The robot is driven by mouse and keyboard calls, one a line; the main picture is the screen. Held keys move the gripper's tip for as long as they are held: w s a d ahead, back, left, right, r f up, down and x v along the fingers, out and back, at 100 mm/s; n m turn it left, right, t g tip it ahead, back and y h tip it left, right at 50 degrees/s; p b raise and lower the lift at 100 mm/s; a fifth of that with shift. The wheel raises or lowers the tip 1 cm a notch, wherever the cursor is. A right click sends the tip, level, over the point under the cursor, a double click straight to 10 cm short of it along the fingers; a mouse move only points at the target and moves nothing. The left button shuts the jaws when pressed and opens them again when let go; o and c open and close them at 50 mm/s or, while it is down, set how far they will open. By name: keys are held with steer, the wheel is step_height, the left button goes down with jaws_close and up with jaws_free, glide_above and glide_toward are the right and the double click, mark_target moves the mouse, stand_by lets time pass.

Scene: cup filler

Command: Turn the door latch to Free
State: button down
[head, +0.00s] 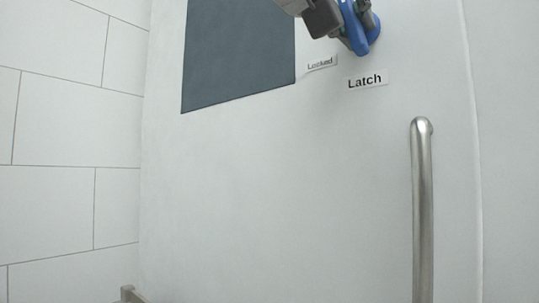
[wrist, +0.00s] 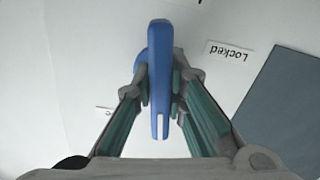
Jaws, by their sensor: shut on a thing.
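The blue door latch (head: 353,28) is at the top of the white door in the head view, above a "Latch" label (head: 367,81). It also shows in the wrist view as a long blue handle (wrist: 159,80) with a white mark near its near end. My gripper (wrist: 160,100) is shut on the latch handle, one finger on each side. A "Locked" label (head: 321,64) is left of and below the latch in the head view; in the wrist view it shows upside down (wrist: 230,51). The gripper's tips are partly hidden in the head view.
A dark window panel (head: 238,50) is set in the door left of the latch. A vertical metal bar handle (head: 422,210) stands on the door below right. Tiled wall (head: 60,130) is at the left. A small metal piece (head: 132,294) shows at the bottom left.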

steer(key=shift+s+a+f+m, duration=0.2)
steer(key=shift+s+a+m, duration=0.25)
steer(key=shift+m, duration=0.15)
steer(key=shift+m+b, duration=0.35)
steer(key=shift+m, duration=0.15)
steer(key=shift+w+r, duration=0.1)
steer(key=shift+w, duration=0.05)
steer(key=c, duration=1.6)
jaws_free()
steer(key=v, duration=1.2)
steer(key=shift+s+a, duration=0.2)
steer(key=shift+s, duration=0.1)
